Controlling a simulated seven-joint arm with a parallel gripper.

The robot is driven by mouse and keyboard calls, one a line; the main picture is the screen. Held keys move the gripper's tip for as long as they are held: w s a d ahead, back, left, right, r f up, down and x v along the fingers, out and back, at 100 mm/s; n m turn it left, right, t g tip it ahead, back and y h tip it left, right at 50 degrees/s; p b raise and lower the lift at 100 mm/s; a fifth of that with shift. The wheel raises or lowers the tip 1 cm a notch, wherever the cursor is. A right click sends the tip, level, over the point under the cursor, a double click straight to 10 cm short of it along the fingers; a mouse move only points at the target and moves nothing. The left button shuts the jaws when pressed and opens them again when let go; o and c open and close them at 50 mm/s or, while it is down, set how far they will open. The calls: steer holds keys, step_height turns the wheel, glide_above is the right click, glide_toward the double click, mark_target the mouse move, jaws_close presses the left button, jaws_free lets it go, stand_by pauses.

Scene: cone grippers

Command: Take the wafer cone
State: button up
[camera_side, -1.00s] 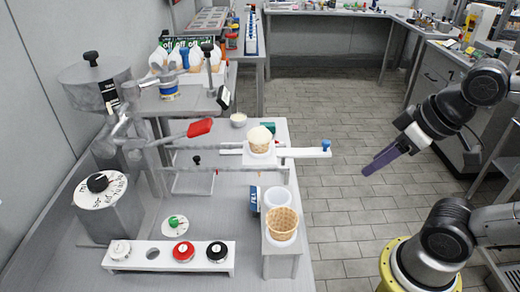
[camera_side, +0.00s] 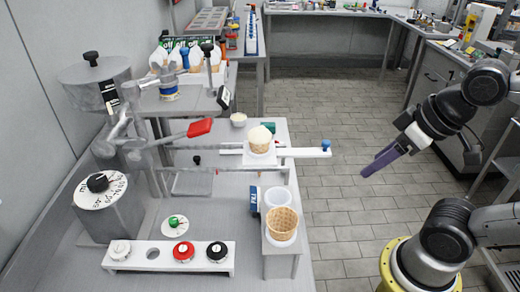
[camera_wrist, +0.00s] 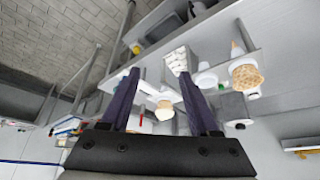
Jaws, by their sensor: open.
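A tan waffle-patterned wafer cone (camera_side: 282,224) sits upright in a ring of the white stand (camera_side: 283,247) near the front right of the bench. A second cone (camera_side: 259,147) with a pale scoop on top sits further back on a white slide. My gripper (camera_side: 366,171), with long purple fingers, is in the air to the right of the bench, well apart from both cones. In the wrist view my gripper (camera_wrist: 159,73) is open and nothing is between its fingers. A tan cone (camera_wrist: 245,76) shows there beyond the right finger, and the pale scoop (camera_wrist: 165,110) shows between the fingers.
An empty white ring (camera_side: 278,197) and a small blue box (camera_side: 254,199) are beside the wafer cone. A lever with a red handle (camera_side: 200,127) and a blue-knobbed arm (camera_side: 325,147) stick out behind it. A rack with coloured knobs (camera_side: 168,257) is at front left. Floor space separates bench and gripper.

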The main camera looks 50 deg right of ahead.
steer(key=o, duration=0.5)
steer(key=w+r+n+g, duration=0.2)
steer(key=w+r+n, duration=0.85)
steer(key=n, duration=0.55)
steer(key=n+g, duration=0.4)
steer(key=n, duration=0.4)
glide_above(260, 138)
step_height(260, 138, down, 11)
steer(key=shift+a+r, duration=0.15)
steer(key=shift+r, duration=0.05)
steer(key=shift+w+f, duration=0.1)
steer(key=shift+f, duration=3)
